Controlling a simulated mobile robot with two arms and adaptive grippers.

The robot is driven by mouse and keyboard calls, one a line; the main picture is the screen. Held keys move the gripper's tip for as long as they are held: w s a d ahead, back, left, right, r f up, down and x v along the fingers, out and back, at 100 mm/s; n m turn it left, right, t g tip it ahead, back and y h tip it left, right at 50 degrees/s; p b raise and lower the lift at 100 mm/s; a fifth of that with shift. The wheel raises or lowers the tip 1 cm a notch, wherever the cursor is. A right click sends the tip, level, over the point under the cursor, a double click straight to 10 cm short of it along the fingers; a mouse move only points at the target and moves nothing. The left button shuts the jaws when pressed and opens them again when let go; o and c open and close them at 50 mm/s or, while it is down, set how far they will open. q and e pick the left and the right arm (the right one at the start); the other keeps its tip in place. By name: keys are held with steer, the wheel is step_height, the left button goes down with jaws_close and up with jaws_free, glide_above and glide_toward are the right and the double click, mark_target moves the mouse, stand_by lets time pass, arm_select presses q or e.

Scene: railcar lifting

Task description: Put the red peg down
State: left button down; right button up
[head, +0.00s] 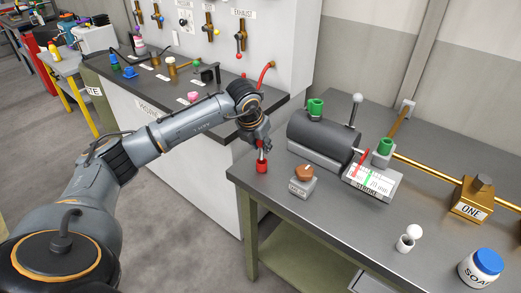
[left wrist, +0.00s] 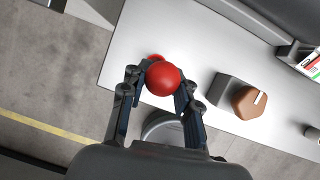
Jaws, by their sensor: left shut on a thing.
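The red peg (head: 262,166) is upright at the near-left corner of the dark bench (head: 330,245), with its wide red base downward. I cannot tell whether the base touches the bench top. My left gripper (head: 263,146) is above it and shut on its upper part. In the left wrist view, the peg's round red top (left wrist: 163,78) sits between the two fingers of my left gripper (left wrist: 160,88). Part of its red base shows behind the top. My right gripper is not in view.
A grey box with an orange-brown knob (head: 304,173) stands just right of the peg. Beyond are a dark cylinder (head: 325,135) and a gauge plate (head: 372,183). A white-ball piece (head: 407,238) and a soap jar (head: 480,268) stand farther right. The bench front is mostly clear.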

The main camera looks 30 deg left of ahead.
mark_target(260, 151)
arm_select(q)
steer(key=shift+w+a+f, duration=0.1)
steer(key=shift+w+f, duration=0.1)
steer(key=shift+f, duration=0.05)
step_height(260, 151, down, 3)
steer(key=shift+w+a+p, duration=0.1)
steer(key=shift+p, duration=0.8)
steer(key=shift+f, duration=0.25)
steer(key=shift+f, duration=0.1)
steer(key=shift+f+b, duration=0.15)
steer(key=shift+b, duration=0.15)
steer(key=c, duration=1)
jaws_free()
